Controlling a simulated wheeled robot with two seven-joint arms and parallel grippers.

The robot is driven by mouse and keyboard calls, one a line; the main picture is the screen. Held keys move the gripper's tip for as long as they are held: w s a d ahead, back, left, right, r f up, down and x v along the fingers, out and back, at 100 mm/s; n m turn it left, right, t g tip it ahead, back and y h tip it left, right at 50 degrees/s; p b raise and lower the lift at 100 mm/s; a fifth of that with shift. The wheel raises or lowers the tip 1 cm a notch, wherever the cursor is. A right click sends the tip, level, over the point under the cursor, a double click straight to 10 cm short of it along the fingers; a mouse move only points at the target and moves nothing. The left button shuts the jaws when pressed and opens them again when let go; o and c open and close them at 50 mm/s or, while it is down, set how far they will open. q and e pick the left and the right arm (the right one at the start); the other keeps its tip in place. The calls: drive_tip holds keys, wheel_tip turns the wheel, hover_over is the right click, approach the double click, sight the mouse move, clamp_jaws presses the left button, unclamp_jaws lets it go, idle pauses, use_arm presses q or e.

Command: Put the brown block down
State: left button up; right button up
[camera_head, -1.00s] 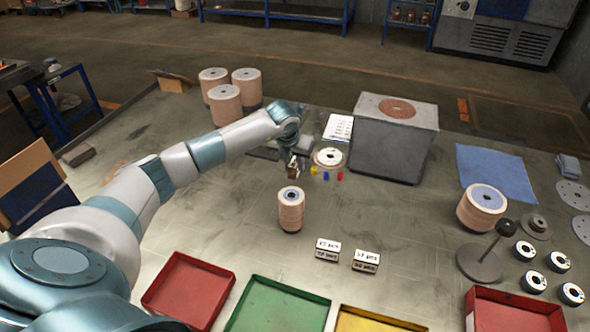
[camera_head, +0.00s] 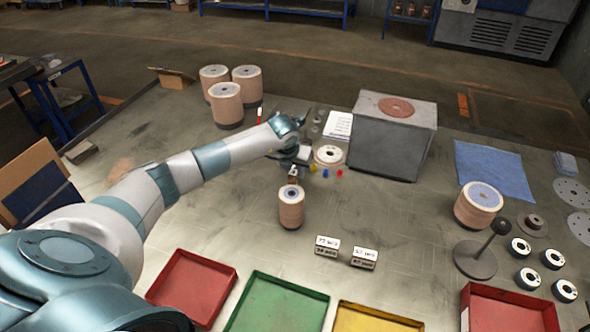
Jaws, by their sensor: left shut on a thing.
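My left gripper (camera_head: 294,167) reaches in from the left to the middle of the table. It is shut on the small brown block (camera_head: 293,175), which is partly hidden by the gripper. The block shows just behind the top of a stack of tan flap discs (camera_head: 291,207). Whether the block touches the table or the stack I cannot tell. My right gripper is out of view.
A grey box (camera_head: 392,140) with a brown disc on top stands to the right of the gripper. A pale disc roll (camera_head: 329,156) and small coloured pieces lie close by. Two white labelled blocks (camera_head: 328,246) and coloured trays (camera_head: 275,305) are in front. Bare table lies between.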

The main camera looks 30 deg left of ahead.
use_arm(q)
drive_tip(key=shift+f, duration=0.2)
drive_tip(key=o, duration=1.1)
drive_tip(key=shift+r, duration=0.1)
drive_tip(key=shift+c, duration=0.2)
drive_tip(key=shift+r, duration=0.15)
drive_tip(key=shift+b+v, duration=0.45)
drive_tip(key=shift+v, duration=0.3)
drive_tip(key=a+b+v, duration=0.1)
drive_tip(key=b+v, duration=0.3)
drive_tip(key=v, duration=0.6)
drive_tip(key=shift+d+r, duration=0.2)
drive_tip(key=shift+d, duration=0.25)
drive_tip(key=shift+o, duration=0.4)
drive_tip(key=shift+s, duration=0.1)
